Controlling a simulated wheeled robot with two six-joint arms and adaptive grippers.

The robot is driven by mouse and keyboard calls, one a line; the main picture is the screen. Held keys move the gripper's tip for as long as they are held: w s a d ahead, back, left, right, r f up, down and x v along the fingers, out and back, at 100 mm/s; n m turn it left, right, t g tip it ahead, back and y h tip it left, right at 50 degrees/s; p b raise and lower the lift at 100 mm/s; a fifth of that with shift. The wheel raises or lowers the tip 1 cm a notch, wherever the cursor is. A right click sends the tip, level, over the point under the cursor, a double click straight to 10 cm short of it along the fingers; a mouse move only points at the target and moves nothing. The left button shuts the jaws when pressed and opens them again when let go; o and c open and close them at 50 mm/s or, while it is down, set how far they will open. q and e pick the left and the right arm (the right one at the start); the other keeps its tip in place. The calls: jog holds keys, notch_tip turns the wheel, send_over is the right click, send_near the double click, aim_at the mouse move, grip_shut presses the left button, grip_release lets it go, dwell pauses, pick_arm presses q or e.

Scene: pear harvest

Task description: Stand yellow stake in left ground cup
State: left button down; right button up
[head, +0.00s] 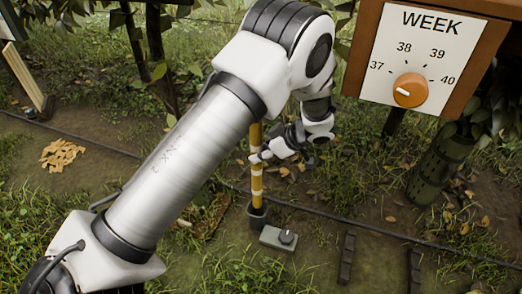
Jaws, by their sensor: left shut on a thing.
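The yellow stake (257,181), with pale bands, stands nearly upright near the middle of the head view. My left gripper (262,156) is shut on it at mid-height, coming from the right side of the stake. The stake's lower end meets a dark ground cup (258,219) and seems to be inside its mouth; how deep it sits cannot be told. My left arm covers part of the ground to the left and hides the area above the stake's top. My right gripper is not in view.
A thin dark hose (340,218) crosses the ground. A WEEK dial board (425,50) stands at upper right, with a dark green mesh cylinder (440,165) below.

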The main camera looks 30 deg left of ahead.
aim_at(261, 174)
pick_arm(q)
jog(key=shift+f+b, duration=1.3)
jog(key=shift+f, duration=1.55)
jog(key=shift+f+b, duration=1.85)
jog(key=shift+f, duration=0.1)
jog(key=c, duration=0.7)
grip_release()
